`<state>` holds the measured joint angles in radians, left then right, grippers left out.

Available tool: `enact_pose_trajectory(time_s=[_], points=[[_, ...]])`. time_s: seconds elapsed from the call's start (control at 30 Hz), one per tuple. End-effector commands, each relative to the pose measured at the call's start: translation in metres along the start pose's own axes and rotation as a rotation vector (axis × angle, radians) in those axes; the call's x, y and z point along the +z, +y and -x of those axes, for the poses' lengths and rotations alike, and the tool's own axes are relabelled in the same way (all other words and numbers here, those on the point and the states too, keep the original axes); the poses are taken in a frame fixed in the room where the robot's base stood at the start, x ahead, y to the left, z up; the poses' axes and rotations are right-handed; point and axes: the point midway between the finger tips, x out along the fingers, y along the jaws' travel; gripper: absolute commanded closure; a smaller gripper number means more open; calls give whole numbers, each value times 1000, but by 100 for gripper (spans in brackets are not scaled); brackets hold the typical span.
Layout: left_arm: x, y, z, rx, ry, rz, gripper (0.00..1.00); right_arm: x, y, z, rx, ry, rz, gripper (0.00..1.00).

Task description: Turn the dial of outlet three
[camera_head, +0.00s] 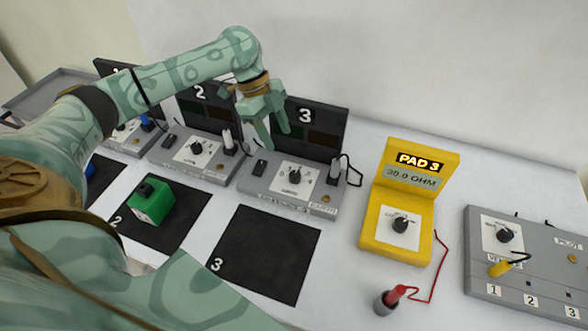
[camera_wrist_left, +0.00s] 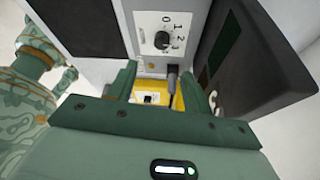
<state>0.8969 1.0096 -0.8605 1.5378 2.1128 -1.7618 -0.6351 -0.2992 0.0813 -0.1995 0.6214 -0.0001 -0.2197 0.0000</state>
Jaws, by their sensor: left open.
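Outlet three is a grey box (camera_head: 262,187) with a dark panel (camera_head: 325,125) marked 3 standing behind it. Its black dial (camera_head: 295,177) sits on a white plate on top; a black dial (camera_wrist_left: 162,40) on a plate numbered from 0 also shows in the wrist view. I cannot tell exactly where its pointer stands. My left gripper (camera_head: 283,138) is open and empty, above the outlet in front of the panel, fingers pointing down. In the wrist view the dial lies beyond the fingers (camera_wrist_left: 163,88), apart from them. My right gripper is not in view.
Outlet two (camera_head: 172,158) stands to the left. A plug with a black cable (camera_head: 335,168) is at outlet three's right end. Black mat 3 (camera_head: 265,255) is bare; a green block (camera_head: 150,203) stands on mat 2. A yellow meter (camera_head: 385,245) and a grey panel (camera_head: 480,275) are at right.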

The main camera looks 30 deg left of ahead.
Motion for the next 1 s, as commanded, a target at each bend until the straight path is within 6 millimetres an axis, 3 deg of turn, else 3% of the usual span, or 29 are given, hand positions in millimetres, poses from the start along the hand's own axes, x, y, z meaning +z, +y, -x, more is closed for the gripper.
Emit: enact_pose_trajectory(time_s=[0.03, 0.1, 0.4, 0.6, 0.9, 1.0], points=[[1, 0, -19, 5, 1, 0, 50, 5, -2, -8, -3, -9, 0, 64], [2, 0, -38, 6, 1, 1, 50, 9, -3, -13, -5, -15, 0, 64], [1, 0, -103, 2, 0, 0, 50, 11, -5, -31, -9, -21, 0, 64], [0, 0, -120, -1, 0, 0, 50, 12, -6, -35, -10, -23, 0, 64], [0, 0, -122, -2, -1, 0, 50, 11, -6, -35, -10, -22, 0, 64], [0, 0, -122, -2, -1, 0, 75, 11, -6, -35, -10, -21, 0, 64]])
